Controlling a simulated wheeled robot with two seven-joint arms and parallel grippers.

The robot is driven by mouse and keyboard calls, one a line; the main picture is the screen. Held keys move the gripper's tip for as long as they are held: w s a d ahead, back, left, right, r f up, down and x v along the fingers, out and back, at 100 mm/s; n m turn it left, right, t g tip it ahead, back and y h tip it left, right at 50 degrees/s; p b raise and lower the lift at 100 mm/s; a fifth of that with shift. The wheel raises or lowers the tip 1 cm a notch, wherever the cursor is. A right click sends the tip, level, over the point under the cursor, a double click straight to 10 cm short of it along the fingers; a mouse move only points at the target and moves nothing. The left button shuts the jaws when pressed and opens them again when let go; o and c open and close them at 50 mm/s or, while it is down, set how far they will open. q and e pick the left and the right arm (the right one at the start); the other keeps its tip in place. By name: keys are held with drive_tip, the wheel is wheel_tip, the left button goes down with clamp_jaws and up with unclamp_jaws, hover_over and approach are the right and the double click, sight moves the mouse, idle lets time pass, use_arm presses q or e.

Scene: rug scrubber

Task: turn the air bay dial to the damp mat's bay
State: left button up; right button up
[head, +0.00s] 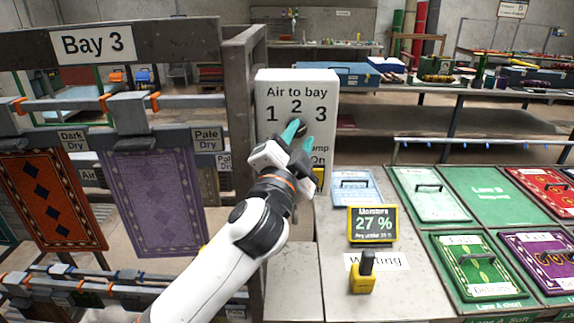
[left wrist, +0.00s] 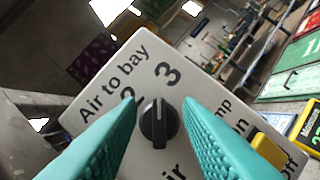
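The white air panel (head: 278,86) reads "Air to bay" with 1, 2 and 3; it also shows in the left wrist view (left wrist: 205,85). Its black dial (left wrist: 158,124) has a white line pointing roughly toward the 3. My left gripper (head: 300,132) is at the dial, its teal fingers open on either side of the knob, with small gaps in the left wrist view. The 1 is hidden there. An orange-red patterned mat (head: 50,200) and a purple mat (head: 155,200) hang at left, near tags reading "Dark Dry" and "Pale Dry". My right gripper is out of view.
A "Bay 3" sign (head: 92,44) hangs on the left frame. A yellow pump switch (left wrist: 268,151) is low on the panel. A moisture meter (head: 373,225) reads 27 %.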

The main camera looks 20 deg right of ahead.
use_arm(q)
drive_tip(key=b+v, duration=0.2)
drive_tip(key=v, duration=0.8)
drive_tip(key=shift+w+f, duration=0.1)
drive_tip(key=shift+w, duration=0.05)
